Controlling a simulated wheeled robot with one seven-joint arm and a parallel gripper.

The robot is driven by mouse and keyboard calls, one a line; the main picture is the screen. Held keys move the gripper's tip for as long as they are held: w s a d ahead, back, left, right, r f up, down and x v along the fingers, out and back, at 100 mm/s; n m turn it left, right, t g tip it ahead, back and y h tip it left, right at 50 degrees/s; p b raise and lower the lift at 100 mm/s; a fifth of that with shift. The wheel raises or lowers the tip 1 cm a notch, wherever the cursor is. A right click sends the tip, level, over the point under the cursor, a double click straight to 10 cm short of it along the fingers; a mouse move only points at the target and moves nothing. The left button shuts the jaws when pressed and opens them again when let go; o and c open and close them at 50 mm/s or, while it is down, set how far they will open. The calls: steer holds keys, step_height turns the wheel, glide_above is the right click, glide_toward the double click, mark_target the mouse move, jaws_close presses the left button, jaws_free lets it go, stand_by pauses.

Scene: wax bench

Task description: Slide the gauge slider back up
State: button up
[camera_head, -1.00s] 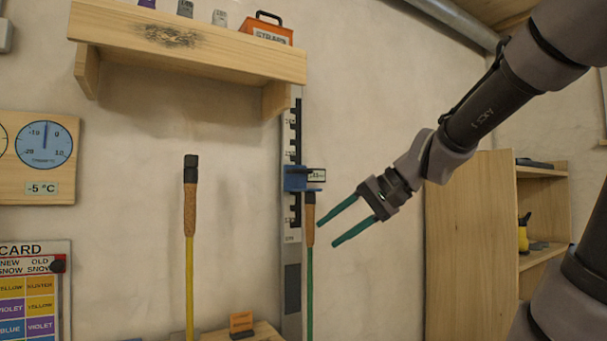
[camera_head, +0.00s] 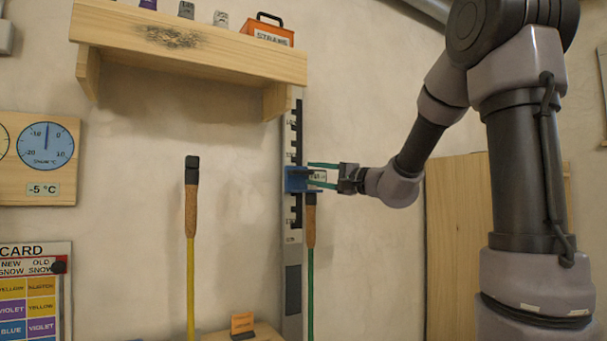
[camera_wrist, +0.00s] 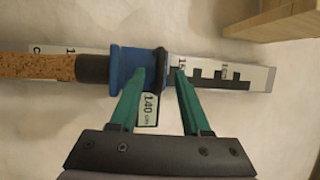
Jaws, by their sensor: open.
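The blue gauge slider (camera_head: 295,180) sits on the tall upright gauge board (camera_head: 291,235) on the wall, below the wooden shelf. In the wrist view the slider (camera_wrist: 124,68) lies left of centre, with a dark tab and a "140 cm" label (camera_wrist: 148,108) between my fingers. My gripper (camera_head: 310,175) is open, with one teal finger above the tab and one below it. In the wrist view my gripper's fingertips (camera_wrist: 160,74) reach the slider, the left one overlapping its blue edge. I cannot tell whether they touch it.
A green pole with a cork grip (camera_head: 310,230) stands just below the slider. A yellow pole (camera_head: 190,260) stands to the left. The wooden shelf (camera_head: 190,50) with its bracket (camera_head: 276,100) overhangs the upper gauge. A cabinet (camera_head: 460,240) stands at the right, partly behind my arm.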

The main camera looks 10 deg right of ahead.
mark_target(305, 173)
steer(key=shift+x, duration=2.2)
jaws_close()
